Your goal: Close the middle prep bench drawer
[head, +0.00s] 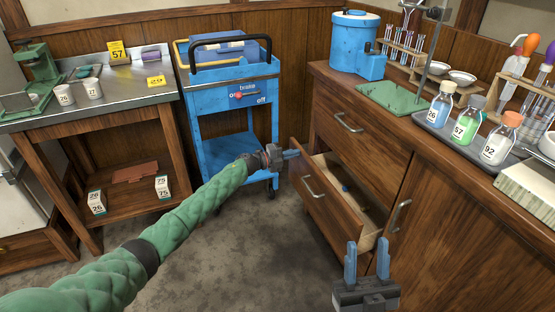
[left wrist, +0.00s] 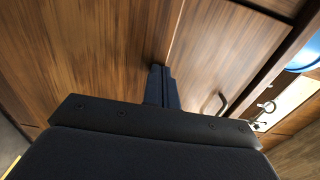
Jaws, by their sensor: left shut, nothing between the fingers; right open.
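The prep bench (head: 440,165) stands at the right in the head view. Its drawer (head: 320,202) below the closed top drawer (head: 352,140) is pulled out, with its inside and a few small items showing. A metal handle (head: 312,187) is on its front. My left gripper (head: 292,154) is shut and empty, close to the far upper corner of the open drawer; I cannot tell whether it touches. In the left wrist view its closed fingers (left wrist: 162,85) point at brown wood panels. My right gripper (head: 367,262) is open and empty, in front of the bench's cupboard door.
A blue trolley (head: 228,100) stands just behind my left gripper. A steel-topped table (head: 100,90) is at the left. Bottles in a tray (head: 428,122), a green mat (head: 391,97) and racks stand on the bench top. The floor (head: 260,240) before the drawer is clear.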

